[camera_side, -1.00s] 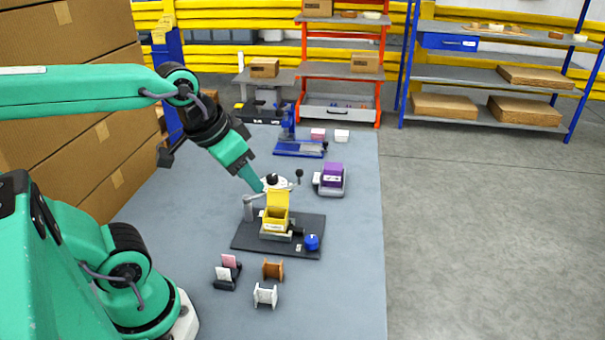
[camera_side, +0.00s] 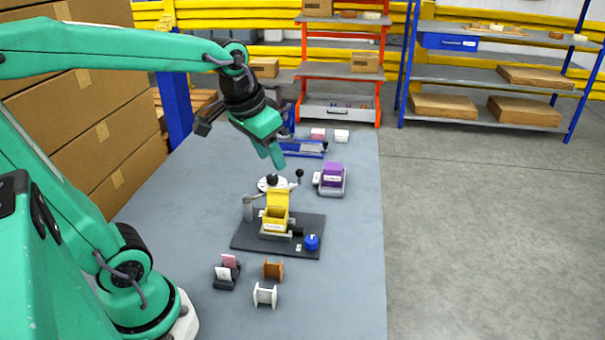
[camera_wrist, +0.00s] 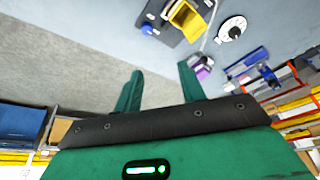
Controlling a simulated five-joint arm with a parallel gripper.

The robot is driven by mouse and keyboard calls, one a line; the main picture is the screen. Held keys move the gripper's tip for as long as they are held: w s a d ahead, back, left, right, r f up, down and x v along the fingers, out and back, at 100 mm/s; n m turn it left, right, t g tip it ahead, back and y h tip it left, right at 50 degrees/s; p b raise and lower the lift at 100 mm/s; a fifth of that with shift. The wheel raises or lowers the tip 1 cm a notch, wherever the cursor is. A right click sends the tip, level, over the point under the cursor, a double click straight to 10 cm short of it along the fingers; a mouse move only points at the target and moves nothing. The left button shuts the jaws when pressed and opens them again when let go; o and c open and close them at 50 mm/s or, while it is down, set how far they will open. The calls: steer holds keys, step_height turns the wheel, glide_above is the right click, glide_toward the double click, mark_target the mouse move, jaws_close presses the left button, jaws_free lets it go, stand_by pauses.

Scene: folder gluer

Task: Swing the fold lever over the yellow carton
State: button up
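The yellow carton (camera_side: 275,222) sits upright on a dark base plate (camera_side: 310,246) with its flap (camera_side: 278,198) raised at the back. The fold lever (camera_side: 299,175) has a dark ball knob. Its thin bar appears to run from a grey post (camera_side: 249,209) behind the raised flap. My gripper (camera_side: 278,166) is in the air, above and behind the carton in the side view, apart from lever and carton. In the wrist view, my gripper's fingers (camera_wrist: 160,68) are spread with nothing between them. The carton also shows at the top of the wrist view (camera_wrist: 187,18).
A blue knob (camera_side: 312,243) is at the plate's right. A white disc with a dark knob (camera_side: 272,181) stands behind the carton, and a purple box (camera_side: 332,174) at its back right. The bench's left side is clear.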

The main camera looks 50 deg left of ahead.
steer(key=shift+w+a+g, duration=0.5)
steer(key=shift+w+a, duration=0.7)
steer(key=shift+w, duration=1.1)
steer(key=n+g, duration=0.1)
steer(key=g, duration=0.2)
glide_above(300, 174)
steer(key=shift+w+a+f, duration=0.1)
steer(key=shift+a+f, duration=0.05)
steer(key=shift+f, duration=1.7)
steer(key=shift+w+a+f, duration=0.1)
steer(key=shift+a+f, duration=0.05)
steer(key=shift+f, duration=1.65)
steer(key=shift+w+a+f, duration=0.1)
steer(key=shift+a+f, duration=0.05)
steer(key=shift+f, duration=1.7)
steer(key=shift+f, duration=0.15)
steer(key=shift+f, duration=3.75)
steer(key=shift+c, duration=0.2)
jaws_close()
